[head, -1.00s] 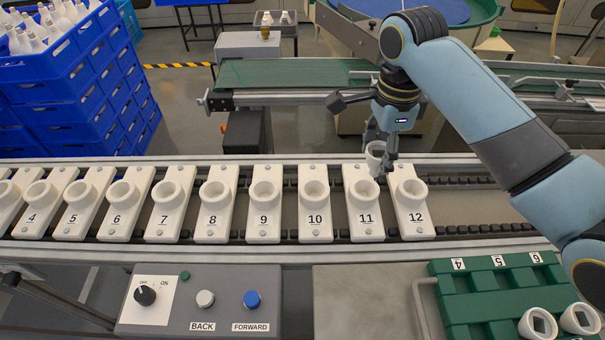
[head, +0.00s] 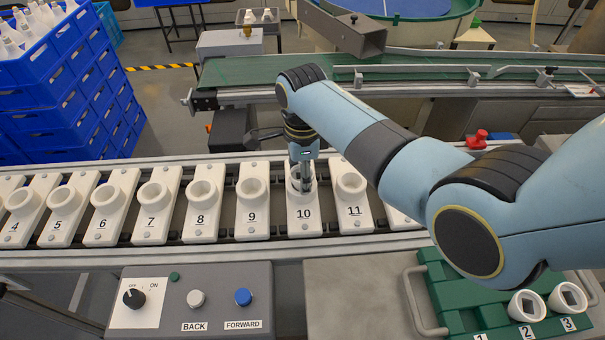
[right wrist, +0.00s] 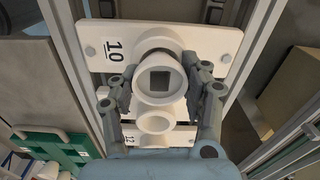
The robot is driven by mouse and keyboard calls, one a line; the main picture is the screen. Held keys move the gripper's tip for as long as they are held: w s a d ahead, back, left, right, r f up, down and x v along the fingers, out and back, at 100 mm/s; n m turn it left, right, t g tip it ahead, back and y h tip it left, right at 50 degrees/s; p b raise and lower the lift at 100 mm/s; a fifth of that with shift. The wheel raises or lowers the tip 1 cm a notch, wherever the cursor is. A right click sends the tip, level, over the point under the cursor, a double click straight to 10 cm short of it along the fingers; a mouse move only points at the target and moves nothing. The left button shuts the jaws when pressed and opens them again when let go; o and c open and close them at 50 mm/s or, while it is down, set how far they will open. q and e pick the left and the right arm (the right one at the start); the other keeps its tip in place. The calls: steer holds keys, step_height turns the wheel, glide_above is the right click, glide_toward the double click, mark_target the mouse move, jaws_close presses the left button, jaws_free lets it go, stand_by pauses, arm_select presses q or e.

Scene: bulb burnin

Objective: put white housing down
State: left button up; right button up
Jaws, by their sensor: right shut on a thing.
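In the right wrist view, a white housing (right wrist: 160,79) with a dark square opening sits between the fingers of my right gripper (right wrist: 160,88), which is shut on it. The housing is over plate 10 (right wrist: 195,37) and covers part of its round white socket (right wrist: 158,41). In the head view, my right gripper (head: 302,184) points down at the ring of plate 10 (head: 303,224). There the housing is mostly hidden by the fingers, and I cannot tell whether it touches the plate. My left gripper is not in view.
Numbered white plates stand along the conveyor, with plate 9 (head: 252,222) and plate 11 (head: 353,220) either side. A green tray (head: 455,290) at lower right holds two white housings (head: 527,305). A control panel (head: 190,300) is in front.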

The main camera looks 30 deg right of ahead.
steer(key=shift+f, duration=0.2)
steer(key=o, duration=1)
steer(key=shift+r, duration=0.1)
step_height(320, 180, up, 12)
steer(key=p, duration=0.1)
steer(key=shift+r, duration=0.15)
